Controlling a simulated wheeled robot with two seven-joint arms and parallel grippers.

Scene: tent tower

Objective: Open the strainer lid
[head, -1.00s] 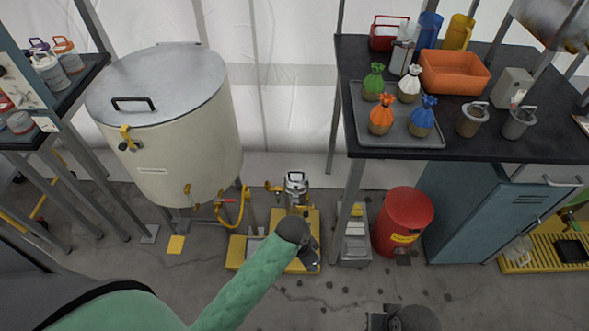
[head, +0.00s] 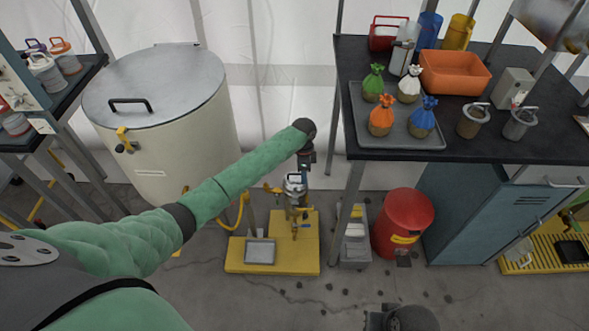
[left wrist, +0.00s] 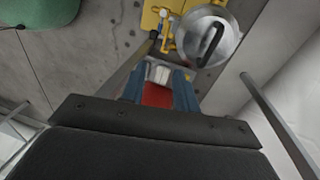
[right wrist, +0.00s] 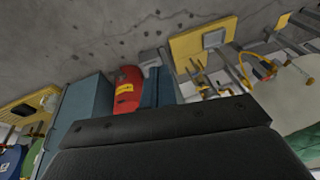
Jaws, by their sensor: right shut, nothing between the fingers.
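The strainer (head: 295,187) is a small silver vessel with brass-yellow fittings, standing over a yellow base on the floor. Its round metal lid with a dark bar handle appears closed in the left wrist view (left wrist: 205,37). My left gripper (head: 306,161) is just above and beside the strainer in the head view, partly covering its surroundings. In the left wrist view its blue fingers (left wrist: 158,82) are apart, and the lid lies up and to the right of them, not between them. My right gripper (right wrist: 158,78) is shut and empty, away from the strainer.
A large lidded tank (head: 165,115) stands left of the strainer. A dark workbench (head: 460,150) with its metal leg stands close on the right. A grey bin (head: 354,240) and a red drum (head: 403,222) are on the floor there.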

